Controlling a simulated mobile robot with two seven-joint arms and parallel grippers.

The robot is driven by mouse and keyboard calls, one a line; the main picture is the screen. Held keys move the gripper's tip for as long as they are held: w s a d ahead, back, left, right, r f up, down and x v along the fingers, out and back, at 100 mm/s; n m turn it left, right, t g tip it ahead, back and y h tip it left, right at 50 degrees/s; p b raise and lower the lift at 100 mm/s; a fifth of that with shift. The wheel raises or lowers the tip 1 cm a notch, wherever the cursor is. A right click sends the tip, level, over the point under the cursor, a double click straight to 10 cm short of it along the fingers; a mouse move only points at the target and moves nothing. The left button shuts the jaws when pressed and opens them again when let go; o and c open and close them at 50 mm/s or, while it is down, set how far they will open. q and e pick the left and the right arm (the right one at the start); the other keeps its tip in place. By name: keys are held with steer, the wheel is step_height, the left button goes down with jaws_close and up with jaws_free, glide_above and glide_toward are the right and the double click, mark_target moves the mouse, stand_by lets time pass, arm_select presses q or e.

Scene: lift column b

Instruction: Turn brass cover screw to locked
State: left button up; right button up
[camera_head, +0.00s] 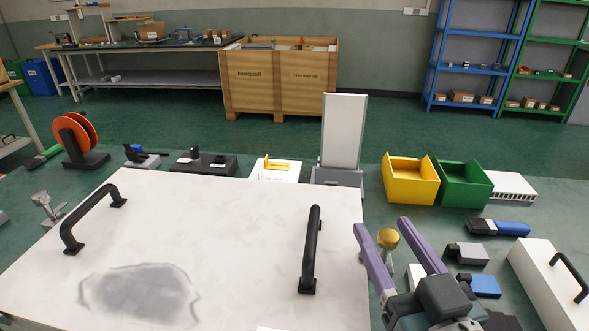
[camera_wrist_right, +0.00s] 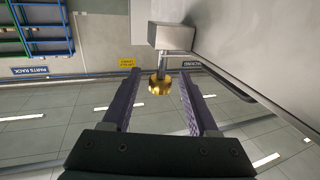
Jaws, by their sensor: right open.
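The brass cover screw (camera_head: 388,238) is a round gold knob just right of the large white panel. In the right wrist view the knob (camera_wrist_right: 160,86) sits on a thin metal shaft that comes from a grey block (camera_wrist_right: 171,36). My right gripper (camera_head: 383,224), with two purple fingers, is open around the knob. In the wrist view the fingers (camera_wrist_right: 160,74) stand on both sides of it, near their tips, with a visible gap on each side. I cannot tell any lock marking on the screw. My left gripper is not in view.
The white panel (camera_head: 230,230) with two black handles fills the left and middle of the bench. Yellow (camera_head: 410,180) and green (camera_head: 463,185) bins stand behind my right gripper. Small tools and a white box with a black handle (camera_head: 540,285) lie to the right.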

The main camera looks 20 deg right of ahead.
mark_target(393, 246)
steer(key=v, duration=0.6)
steer(key=shift+s+a, duration=0.1)
steer(key=shift+s, duration=0.25)
